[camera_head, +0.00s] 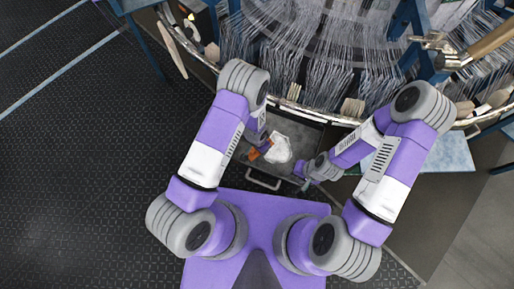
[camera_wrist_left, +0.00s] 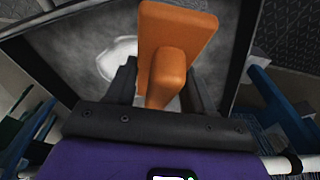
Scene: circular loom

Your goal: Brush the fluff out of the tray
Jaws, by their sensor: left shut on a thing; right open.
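The grey tray (camera_head: 308,135) is pulled out below the loom, with its bar handle (camera_head: 263,182) at the front. A white patch of fluff (camera_head: 280,149) lies in it. In the left wrist view the fluff (camera_wrist_left: 116,57) lies beside the orange brush (camera_wrist_left: 178,35). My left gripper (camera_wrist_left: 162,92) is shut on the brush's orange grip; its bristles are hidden. In the head view the brush (camera_head: 254,154) is over the tray's left part, left of the fluff. My right gripper (camera_head: 304,182) is open and empty near the tray's front right corner.
The circular loom (camera_head: 310,50) with many hanging threads fills the back, its curved rim (camera_head: 290,104) just behind the tray. A blue-grey plate (camera_head: 445,153) is at the right. Dark patterned floor (camera_head: 80,170) lies open at the left.

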